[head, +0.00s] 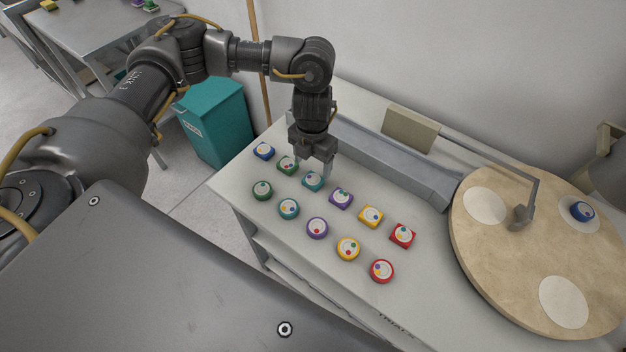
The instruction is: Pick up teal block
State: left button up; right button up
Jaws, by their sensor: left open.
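A teal square block (313,181) with a white disc on top sits in the back row on the white table. A teal round piece (289,209) sits in the front row, nearer to me. My left gripper (313,170) points down over the teal square block, open, with its fingertips around or just above the block's far side. I cannot tell whether the fingers touch it. No block shows between the fingers above table height. My right gripper is out of view.
A green square block (287,165) and a purple one (341,198) flank the teal block closely. A grey chute (390,160) runs behind. A round wooden turntable (500,270) is at right.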

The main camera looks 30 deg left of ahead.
aim_at(314, 178)
pick_arm(q)
jog(key=shift+s+f, duration=0.1)
jog(key=shift+f, duration=0.1)
jog(key=f, duration=0.5)
jog(key=shift+d+p, duration=0.25)
jog(key=shift+p, duration=0.1)
jog(key=shift+r, duration=0.1)
jog(key=shift+c, duration=0.4)
jog(key=c, duration=1)
jog(key=shift+r, duration=0.1)
